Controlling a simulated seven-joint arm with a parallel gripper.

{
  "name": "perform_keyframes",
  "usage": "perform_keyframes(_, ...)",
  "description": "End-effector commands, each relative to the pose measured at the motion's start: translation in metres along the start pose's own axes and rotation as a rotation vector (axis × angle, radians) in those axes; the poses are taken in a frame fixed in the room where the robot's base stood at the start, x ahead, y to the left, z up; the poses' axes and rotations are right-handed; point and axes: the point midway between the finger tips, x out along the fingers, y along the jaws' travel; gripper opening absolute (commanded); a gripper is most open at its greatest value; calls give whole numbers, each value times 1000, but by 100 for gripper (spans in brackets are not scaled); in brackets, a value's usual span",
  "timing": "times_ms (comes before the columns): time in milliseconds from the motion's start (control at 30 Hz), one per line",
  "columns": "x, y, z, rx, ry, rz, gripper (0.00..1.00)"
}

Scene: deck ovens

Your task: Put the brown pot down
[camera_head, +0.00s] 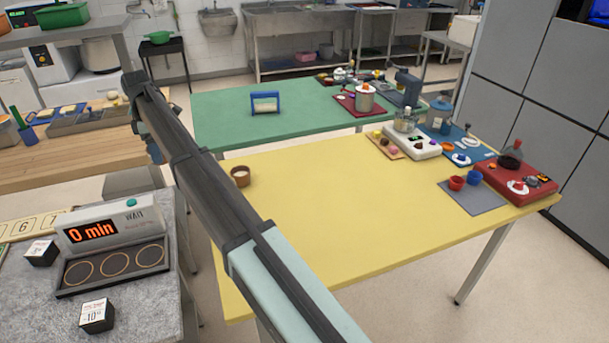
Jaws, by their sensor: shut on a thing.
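A small brown pot (240,176) with a pale inside shows near the left edge of the yellow table (330,230), just right of my dark arm. It is upright. I cannot tell whether it rests on the table or is a little above it. My arm runs from the bottom middle up to the upper left and folds down behind itself. My gripper cannot be made out; the arm covers that region, so its hold on the pot does not show.
The middle of the yellow table is clear. At its right are a red scale (520,185), a grey mat (472,197) with small cups and a white scale (415,143). A green table (220,115) with a blue stand (265,103) lies behind. A timer panel (105,230) is at left.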

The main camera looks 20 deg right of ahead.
Motion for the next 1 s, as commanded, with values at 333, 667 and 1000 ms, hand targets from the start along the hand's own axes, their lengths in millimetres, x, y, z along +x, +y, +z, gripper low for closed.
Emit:
perform_keyframes(333,0,36,146,168,0,0,38)
perform_keyframes(667,0,48,284,322,0,0,38)
perform_keyframes(1000,0,42,391,443,1,0,38)
